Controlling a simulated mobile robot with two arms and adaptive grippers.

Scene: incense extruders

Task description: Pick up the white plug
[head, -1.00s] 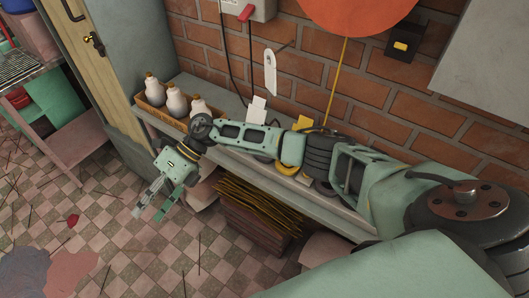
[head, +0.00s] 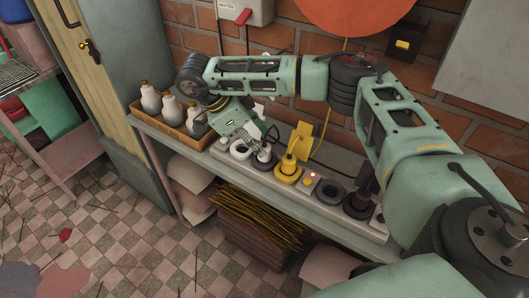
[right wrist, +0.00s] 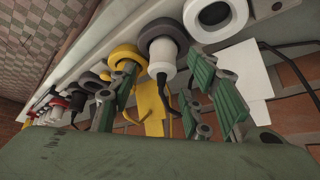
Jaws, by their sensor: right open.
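The white plug (right wrist: 162,57) sits in a dark grey ring socket of the strip in the right wrist view, with a black cord trailing from it. In the head view the plug (head: 264,156) is small and partly hidden by my fingers. In the head view my right gripper (head: 256,143) is low over the strip. My left gripper is not in view.
The socket strip (head: 380,236) lies along the shelf. A yellow plug (head: 288,168) stands close beside the white one; an empty white ring socket (head: 240,150) is on the other side. A tray (head: 146,118) of white bottles is at the left. A brick wall (head: 480,115) rises behind.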

